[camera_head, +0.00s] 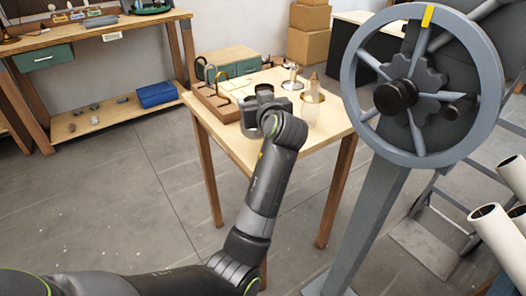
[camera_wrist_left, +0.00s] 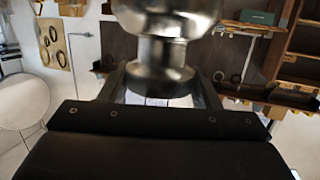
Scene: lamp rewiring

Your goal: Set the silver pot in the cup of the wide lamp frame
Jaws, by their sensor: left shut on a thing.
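My left gripper (camera_head: 262,97) is over the near left part of the small wooden table, reaching in from the front. In the left wrist view its fingers (camera_wrist_left: 160,88) are shut on the narrow neck of the shiny silver pot (camera_wrist_left: 165,22), whose rounded body fills the top middle. In the head view the pot is largely hidden by my gripper. A silver stand-like piece (camera_head: 292,80) and a brass-coloured piece with a pointed top (camera_head: 313,90) stand on the table to the right of the gripper. I cannot tell which is the wide lamp frame, and its cup is not clear.
A wooden tray (camera_head: 212,104) with upright hooks lies along the table's left side. A green box (camera_head: 238,66) is at the back. A large grey handwheel (camera_head: 350,85) stands close on the right. A pale round shape (camera_wrist_left: 22,100) is at the left in the wrist view.

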